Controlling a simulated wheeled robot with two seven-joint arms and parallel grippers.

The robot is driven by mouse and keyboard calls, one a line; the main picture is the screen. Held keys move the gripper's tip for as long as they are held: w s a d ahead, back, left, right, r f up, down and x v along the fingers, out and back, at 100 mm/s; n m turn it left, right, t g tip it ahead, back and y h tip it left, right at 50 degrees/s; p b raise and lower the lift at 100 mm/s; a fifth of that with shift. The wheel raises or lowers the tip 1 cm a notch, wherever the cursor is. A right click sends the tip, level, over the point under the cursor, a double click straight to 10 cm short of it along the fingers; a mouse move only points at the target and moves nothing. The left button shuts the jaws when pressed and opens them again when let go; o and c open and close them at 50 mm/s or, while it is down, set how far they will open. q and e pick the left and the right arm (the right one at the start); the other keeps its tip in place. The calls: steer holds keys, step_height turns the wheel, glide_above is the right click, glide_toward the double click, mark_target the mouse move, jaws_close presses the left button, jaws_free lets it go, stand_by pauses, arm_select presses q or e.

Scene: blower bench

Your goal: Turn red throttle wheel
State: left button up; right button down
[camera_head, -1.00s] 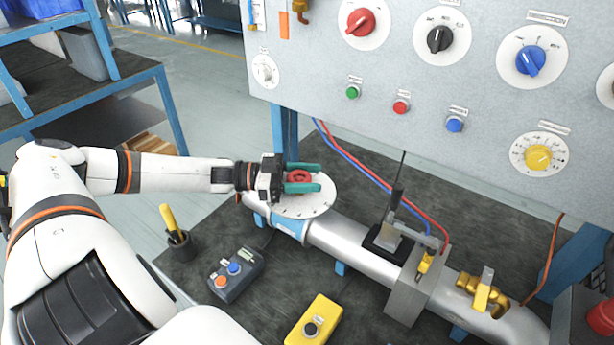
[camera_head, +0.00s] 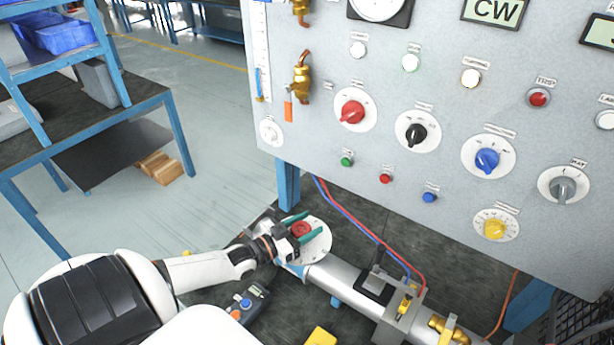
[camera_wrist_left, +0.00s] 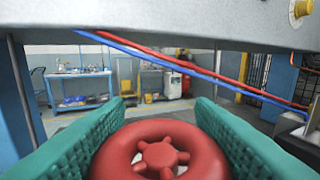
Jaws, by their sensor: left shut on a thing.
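The red throttle wheel (camera_head: 301,229) sits on a round white dial plate (camera_head: 318,245) at the end of the silver pipe. My left gripper (camera_head: 298,229) reaches in from the left with its teal fingers on either side of the wheel, shut on it. In the left wrist view the red wheel (camera_wrist_left: 162,152) fills the lower middle between the two teal ridged fingers. The fingers hide the wheel's sides. A display reading "CW" (camera_head: 495,10) shows at the top of the grey panel. My right gripper is not in view.
The grey panel (camera_head: 330,130) with coloured knobs and buttons stands behind and right of the wheel. Red and blue hoses (camera_head: 363,228) hang close to the wheel's right. A control box (camera_head: 248,303) and a yellow box (camera_head: 321,337) are on the bench in front.

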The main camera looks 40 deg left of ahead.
arm_select(q)
steer(key=n+y+p, duration=0.2)
steer(key=y, duration=0.1)
steer(key=n+y+p, duration=0.1)
steer(key=n+y, duration=0.1)
steer(key=shift+a+r+y+p, duration=0.15)
steer(key=shift+a+y+p, duration=0.05)
steer(key=shift+y+p, duration=0.2)
steer(key=n+y, duration=0.2)
steer(key=y, duration=0.1)
steer(key=shift+a+p, duration=0.15)
steer(key=shift+p, duration=0.2)
steer(key=shift+a+n+g+y, duration=0.15)
steer(key=shift+n+g+y, duration=0.55)
steer(key=shift+y, duration=0.7)
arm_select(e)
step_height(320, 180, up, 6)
arm_select(q)
steer(key=shift+a+n+y, duration=0.1)
steer(key=shift+n+y, duration=0.2)
steer(key=o, duration=1)
